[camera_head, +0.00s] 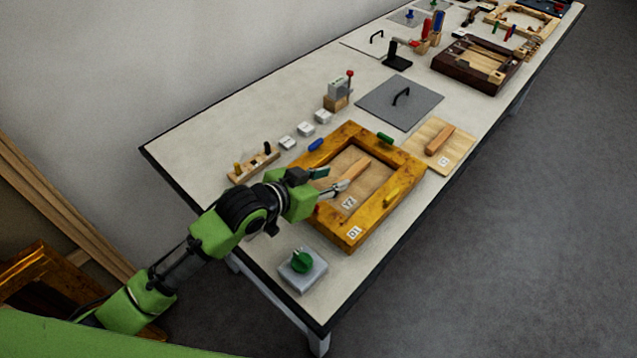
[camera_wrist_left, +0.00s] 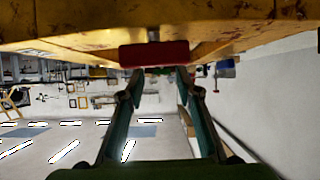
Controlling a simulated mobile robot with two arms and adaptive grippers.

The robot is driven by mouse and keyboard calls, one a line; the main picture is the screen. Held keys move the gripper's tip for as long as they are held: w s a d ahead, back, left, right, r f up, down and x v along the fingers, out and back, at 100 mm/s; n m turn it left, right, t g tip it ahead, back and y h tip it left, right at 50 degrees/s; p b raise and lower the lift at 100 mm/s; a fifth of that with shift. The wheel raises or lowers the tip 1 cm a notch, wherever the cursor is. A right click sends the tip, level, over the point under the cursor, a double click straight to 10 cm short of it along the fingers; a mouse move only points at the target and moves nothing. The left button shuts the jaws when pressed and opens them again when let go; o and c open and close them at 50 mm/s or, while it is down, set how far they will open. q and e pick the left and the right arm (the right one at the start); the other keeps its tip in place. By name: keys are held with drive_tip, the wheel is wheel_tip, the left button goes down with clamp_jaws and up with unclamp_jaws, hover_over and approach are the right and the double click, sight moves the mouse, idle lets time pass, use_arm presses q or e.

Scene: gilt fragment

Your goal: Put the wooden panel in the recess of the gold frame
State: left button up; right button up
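The gold frame (camera_head: 395,206) lies flat on the table, with a "D1" label on its near rail. A wooden panel (camera_head: 362,201) with a bar handle and a "YZ" label lies inside its opening; I cannot tell whether it sits flush. Turn pieces sit on the rails: blue (camera_head: 316,145), green (camera_head: 385,138), yellow (camera_head: 391,197) and red (camera_head: 318,209). My left gripper (camera_head: 331,181) is open over the frame's left rail, near the red piece. In the left wrist view the red piece (camera_wrist_left: 154,54) is just beyond the parted fingertips (camera_wrist_left: 160,78). My right gripper is not in view.
A second wooden panel (camera_head: 459,150) with a handle lies right of the frame. A grey plate (camera_head: 385,108) with a black handle lies behind. A grey box with a green knob (camera_head: 302,268) stands at the front, below my left arm. A peg block (camera_head: 253,164) and white blocks stand left.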

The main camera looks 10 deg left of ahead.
use_arm(q)
drive_tip(key=shift+v, duration=2.4)
